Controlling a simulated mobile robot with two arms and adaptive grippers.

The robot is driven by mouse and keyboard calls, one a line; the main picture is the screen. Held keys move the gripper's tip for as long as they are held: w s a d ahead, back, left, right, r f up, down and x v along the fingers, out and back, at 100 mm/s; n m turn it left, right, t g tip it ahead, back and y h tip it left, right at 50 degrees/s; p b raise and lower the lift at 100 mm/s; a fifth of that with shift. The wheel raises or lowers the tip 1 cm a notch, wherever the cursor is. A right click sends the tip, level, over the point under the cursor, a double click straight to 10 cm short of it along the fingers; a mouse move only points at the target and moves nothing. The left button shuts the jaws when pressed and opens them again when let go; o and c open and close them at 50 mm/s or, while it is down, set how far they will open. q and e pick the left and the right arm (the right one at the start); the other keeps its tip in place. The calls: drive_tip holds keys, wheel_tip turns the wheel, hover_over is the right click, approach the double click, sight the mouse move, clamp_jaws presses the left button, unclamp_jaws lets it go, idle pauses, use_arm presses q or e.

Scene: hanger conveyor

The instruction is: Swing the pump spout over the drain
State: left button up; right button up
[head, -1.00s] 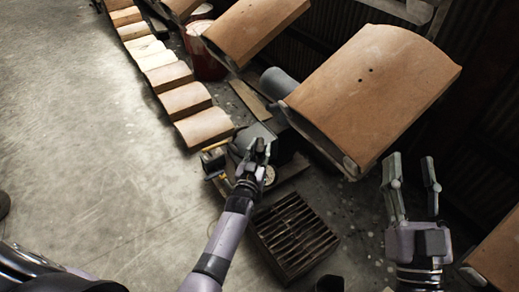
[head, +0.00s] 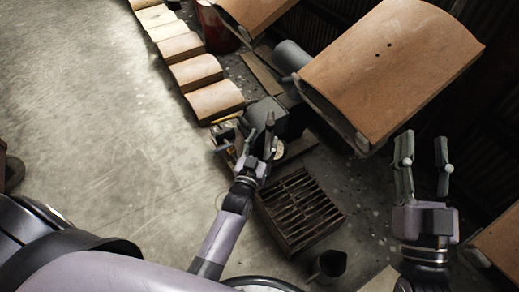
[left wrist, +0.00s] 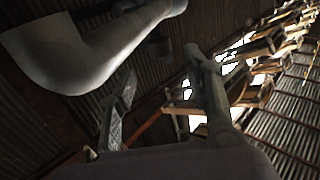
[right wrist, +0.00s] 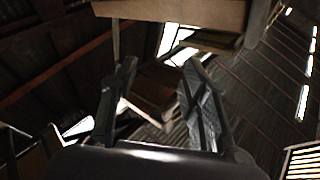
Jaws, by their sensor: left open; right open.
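A grey pipe (head: 292,56), which looks like the pump spout, shows beside the hanging tiles in the head view. A thick, bent grey pipe (left wrist: 85,50) fills the upper left of the left wrist view. The dark pump body (head: 266,112) stands on the floor behind my left gripper (head: 260,138), which partly hides it. The drain is a slatted metal grate (head: 300,210) on the floor, in front of the pump. My left gripper is open and empty, with its fingers pointing up. My right gripper (head: 424,150) is open and empty, right of the grate.
A large clay tile (head: 390,70) hangs between my grippers, beyond them. More tiles (head: 215,100) lie in a row on the floor. A dark jug (head: 328,265) stands in front of the grate. A red bucket (head: 220,25) stands farther back.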

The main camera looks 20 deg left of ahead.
use_arm(q)
drive_tip(key=s, duration=0.4)
drive_tip(key=shift+d, duration=0.15)
